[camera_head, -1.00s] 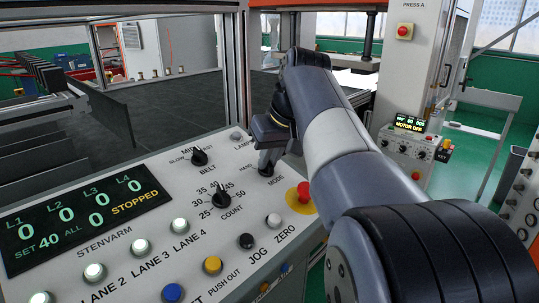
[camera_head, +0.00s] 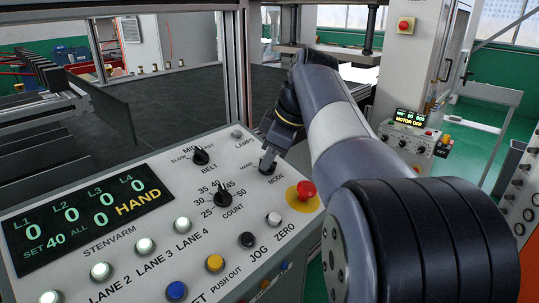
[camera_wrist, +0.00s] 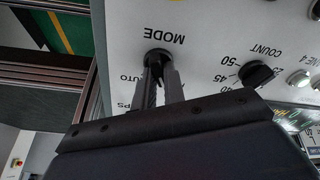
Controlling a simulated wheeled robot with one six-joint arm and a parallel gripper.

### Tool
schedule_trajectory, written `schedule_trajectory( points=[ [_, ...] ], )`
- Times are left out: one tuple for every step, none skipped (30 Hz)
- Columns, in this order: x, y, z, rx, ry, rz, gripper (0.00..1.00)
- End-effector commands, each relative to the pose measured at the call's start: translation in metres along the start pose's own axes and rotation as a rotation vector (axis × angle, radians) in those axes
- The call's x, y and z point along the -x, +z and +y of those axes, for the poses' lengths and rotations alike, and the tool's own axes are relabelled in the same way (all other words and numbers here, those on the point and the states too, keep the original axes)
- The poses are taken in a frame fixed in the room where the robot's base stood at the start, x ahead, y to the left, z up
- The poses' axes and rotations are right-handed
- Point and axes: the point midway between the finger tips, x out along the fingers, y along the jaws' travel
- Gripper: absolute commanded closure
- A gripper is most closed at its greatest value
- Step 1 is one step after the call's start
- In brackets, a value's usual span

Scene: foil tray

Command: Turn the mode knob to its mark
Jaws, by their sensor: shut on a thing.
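The mode knob (camera_head: 266,169) is a small black knob on the sloping white panel, just above the MODE label, with a HAND label to its left. My gripper (camera_head: 268,161) is shut on it from above, and the fingers hide most of it. In the wrist view my gripper (camera_wrist: 158,68) has one finger on each side of the mode knob (camera_wrist: 156,57). The AUTO label is partly visible beside the fingers there. The knob's pointer cannot be made out. The panel display (camera_head: 90,220) reads HAND in yellow.
The count knob (camera_head: 222,198) and belt knob (camera_head: 200,155) are to the left. A red emergency button (camera_head: 303,194) on a yellow base stands close below right of the mode knob. Several lit and coloured buttons line the panel's front. A metal frame post (camera_head: 236,70) rises behind.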

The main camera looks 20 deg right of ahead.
Motion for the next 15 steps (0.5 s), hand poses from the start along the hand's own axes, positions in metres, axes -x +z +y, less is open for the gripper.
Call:
schedule_trajectory(
  points=[
    [0.0009,-0.0006,0.0004,0.023,-0.002,0.001,1.0],
    [0.0009,-0.0006,0.0004,0.036,-0.004,0.002,1.0],
    [0.0009,-0.0006,0.0003,0.052,-0.006,0.002,1.0],
    [0.0009,-0.0006,0.0002,0.064,-0.008,0.002,1.0],
    [0.0009,-0.0006,0.0002,0.074,-0.009,0.002,1.0],
    [0.0009,-0.0006,0.0001,0.085,-0.011,0.002,1.0],
    [0.0009,-0.0006,0.0001,0.093,-0.013,0.002,1.0],
    [0.0009,-0.0006,0.0,0.1,-0.014,0.002,1.0],
    [0.0008,-0.0006,0.0,0.107,-0.015,0.002,1.0],
    [0.0008,-0.0006,-0.0001,0.111,-0.015,0.002,1.0],
    [0.0008,-0.0006,-0.0001,0.115,-0.016,0.002,1.0],
    [0.0008,-0.0006,-0.0001,0.119,-0.017,0.002,1.0],
    [0.0008,-0.0006,-0.0001,0.121,-0.017,0.002,1.0],
    [0.0008,-0.0006,-0.0001,0.123,-0.017,0.002,1.0],
    [0.0008,-0.0006,-0.0001,0.125,-0.017,0.002,1.0]
  ],
)
